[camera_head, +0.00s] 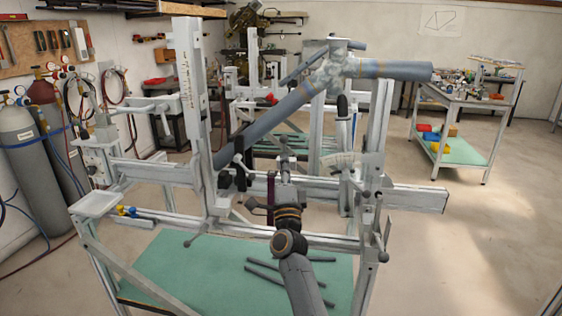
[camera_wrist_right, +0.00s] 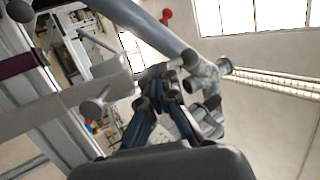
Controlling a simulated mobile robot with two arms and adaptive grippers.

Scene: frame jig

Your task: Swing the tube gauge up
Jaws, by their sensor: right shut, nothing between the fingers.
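A blue-grey tube frame (camera_head: 275,112) slants up to the right across the jig, from a dark clamp at its lower end to a mottled joint with a second tube. The jig (camera_head: 150,172) is built of pale metal rails and posts. A pale fan-shaped plate with marks (camera_head: 340,167) sits right of centre; I cannot tell for sure which part is the tube gauge. My right gripper (camera_head: 285,160) is below the slanting tube, shut and empty. In the right wrist view, its fingers (camera_wrist_right: 160,78) are together, with the tube (camera_wrist_right: 155,28) behind. My left gripper is out of view.
Small handles and levers stick out around the jig's front rail (camera_head: 230,233). Dark rods (camera_head: 280,268) lie on the green lower shelf (camera_head: 185,265). Gas cylinders (camera_head: 30,150) stand at the left. A trolley (camera_head: 460,115) stands at the right, with clear floor in front.

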